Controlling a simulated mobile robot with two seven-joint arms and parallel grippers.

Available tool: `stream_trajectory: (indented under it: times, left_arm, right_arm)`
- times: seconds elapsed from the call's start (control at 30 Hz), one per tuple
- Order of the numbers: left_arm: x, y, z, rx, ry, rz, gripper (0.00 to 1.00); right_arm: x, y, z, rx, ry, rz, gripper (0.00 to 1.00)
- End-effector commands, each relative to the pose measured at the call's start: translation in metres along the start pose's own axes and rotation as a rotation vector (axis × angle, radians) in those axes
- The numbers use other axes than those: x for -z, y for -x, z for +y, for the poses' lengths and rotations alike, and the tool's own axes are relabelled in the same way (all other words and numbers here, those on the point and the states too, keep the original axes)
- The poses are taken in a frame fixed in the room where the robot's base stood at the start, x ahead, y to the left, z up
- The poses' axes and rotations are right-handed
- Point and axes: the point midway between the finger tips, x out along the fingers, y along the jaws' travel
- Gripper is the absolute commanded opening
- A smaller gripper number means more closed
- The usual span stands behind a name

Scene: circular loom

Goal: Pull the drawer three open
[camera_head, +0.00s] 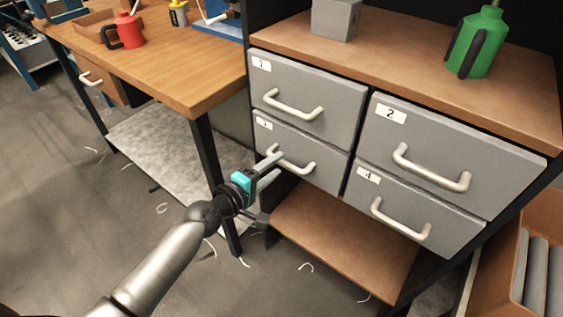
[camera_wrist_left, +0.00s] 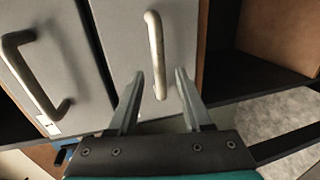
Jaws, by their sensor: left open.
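Drawer three (camera_head: 285,141) is the grey lower left drawer of the cabinet, labelled 3, and its front looks flush with the cabinet. Its pale curved handle (camera_head: 296,163) is on its front. My left gripper (camera_head: 276,166) is open, with its fingers reaching toward this handle. In the left wrist view the handle (camera_wrist_left: 155,55) lies ahead, between the lines of the two open fingers (camera_wrist_left: 158,98). Its near end reaches the level of the fingertips; I cannot tell whether they touch. My right gripper is not in view.
Drawers one (camera_head: 310,95), two (camera_head: 450,150) and four (camera_head: 415,208) surround drawer three and look shut. A brown lower shelf (camera_head: 345,245) lies below. A wooden table (camera_head: 170,55) stands to the left. A green can (camera_head: 478,42) and a grey block (camera_head: 336,18) stand on top.

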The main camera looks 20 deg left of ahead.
Motion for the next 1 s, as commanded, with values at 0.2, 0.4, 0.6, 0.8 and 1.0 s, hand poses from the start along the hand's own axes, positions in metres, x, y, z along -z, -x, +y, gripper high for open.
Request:
stream_trajectory:
  times: [0.2,0.4,0.6,0.8,1.0]
  left_arm:
    - [0.000,-0.025,-0.001,-0.001,0.001,0.000,0.50]
    - [0.000,-0.033,0.000,0.000,0.000,0.000,0.50]
    - [0.000,-0.033,0.000,0.000,0.000,-0.001,0.50]
    - [0.000,-0.033,0.000,0.000,0.000,-0.001,0.33]
    - [0.000,-0.033,0.000,0.000,0.000,0.000,0.10]
  right_arm:
    - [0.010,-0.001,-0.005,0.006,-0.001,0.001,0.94]
    - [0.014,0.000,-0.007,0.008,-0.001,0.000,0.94]
    - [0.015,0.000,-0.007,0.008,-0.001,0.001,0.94]
    - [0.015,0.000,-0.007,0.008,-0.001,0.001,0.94]
    - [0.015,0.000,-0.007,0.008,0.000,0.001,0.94]
